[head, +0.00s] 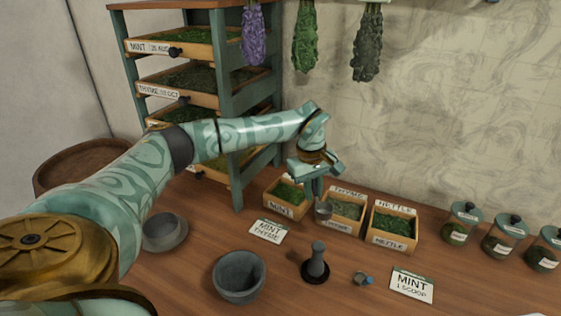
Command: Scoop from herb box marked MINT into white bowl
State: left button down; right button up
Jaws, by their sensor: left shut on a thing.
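The herb box marked MINT (281,210) stands on the table, a small wooden box with green herb in it. My left gripper (317,180) is shut on a small grey scoop (323,211). The scoop's cup hangs below the fingers, in the picture between the MINT box and the THYME box. I cannot tell what is in the cup or whether it touches a box. My right gripper is out of view.
Boxes marked THYME (336,224) and NETTLE (390,241) stand right of MINT. Lidded jars (503,238) stand right. A drawer rack (237,130) stands behind.

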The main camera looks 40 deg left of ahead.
aim_at(273, 186)
pick_arm(q)
jog(key=w+a+n+y, duration=0.1)
jog(key=w+a+n, duration=0.2)
jog(key=a+n, duration=0.8)
jog(key=shift+s+a+f+m+b, duration=0.1)
jog(key=shift+a+f+m+b, duration=0.45)
jog(key=shift+f, duration=1.15)
jog(key=shift+s+a+f+m+b, duration=0.15)
jog(key=shift+a+f+b, duration=0.65)
jog(key=shift+f, duration=0.95)
jog(key=shift+a+f+m+b, duration=0.45)
jog(key=shift+f+b, duration=0.45)
jog(key=shift+f, duration=0.8)
jog(key=shift+a, duration=0.1)
jog(key=shift+s+a, duration=0.2)
jog(key=shift+a, duration=0.85)
jog(key=shift+r, duration=0.1)
